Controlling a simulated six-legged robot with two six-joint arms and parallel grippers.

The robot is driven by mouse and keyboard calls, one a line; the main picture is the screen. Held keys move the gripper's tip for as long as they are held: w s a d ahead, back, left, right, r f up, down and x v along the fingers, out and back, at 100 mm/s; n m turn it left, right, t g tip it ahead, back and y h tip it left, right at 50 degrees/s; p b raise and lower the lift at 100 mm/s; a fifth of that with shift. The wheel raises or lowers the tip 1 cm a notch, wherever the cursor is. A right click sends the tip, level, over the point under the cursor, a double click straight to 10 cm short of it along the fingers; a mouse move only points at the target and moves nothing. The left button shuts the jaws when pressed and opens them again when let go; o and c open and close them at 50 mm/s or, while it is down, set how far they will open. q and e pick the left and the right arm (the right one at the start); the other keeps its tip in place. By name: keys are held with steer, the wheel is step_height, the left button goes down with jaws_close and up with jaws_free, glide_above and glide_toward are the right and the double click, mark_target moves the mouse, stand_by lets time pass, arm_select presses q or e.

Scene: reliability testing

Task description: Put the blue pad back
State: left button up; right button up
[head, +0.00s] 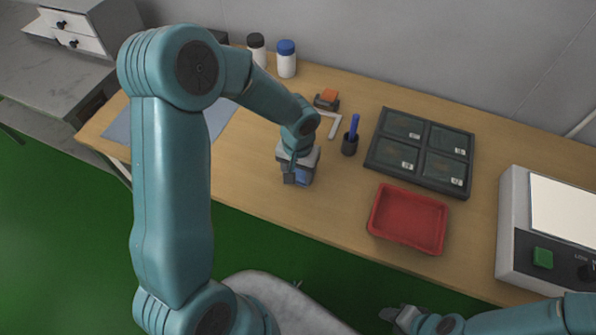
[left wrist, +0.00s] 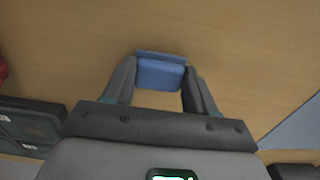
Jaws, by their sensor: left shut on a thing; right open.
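The blue pad (left wrist: 161,72) is between the two fingers of my left gripper (left wrist: 160,88) in the left wrist view. The left gripper is shut on it. In the head view my left gripper (head: 297,178) is over the middle of the wooden table, left of the red tray, with part of the blue pad (head: 304,176) showing at the fingers. I cannot tell whether the pad touches the table. My right gripper (head: 398,317) is open and low in the head view, in front of the table's front edge.
A red tray (head: 374,220), a black compartment tray (head: 422,151), a black cup (head: 349,145) with a blue tool and an orange-topped block (head: 328,98) are on the table. Two bottles (head: 286,60) stand at the back. A machine (head: 516,235) is at right. Bare wood lies around the left gripper.

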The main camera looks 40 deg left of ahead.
mark_target(298, 174)
arm_select(q)
steer(key=shift+f, duration=0.25)
steer(key=shift+f, duration=0.15)
steer(key=o, duration=0.9)
steer(key=shift+o, duration=0.2)
step_height(298, 174, up, 12)
steer(key=shift+r+p, duration=0.2)
steer(key=shift+p, duration=0.2)
steer(key=shift+s, duration=0.1)
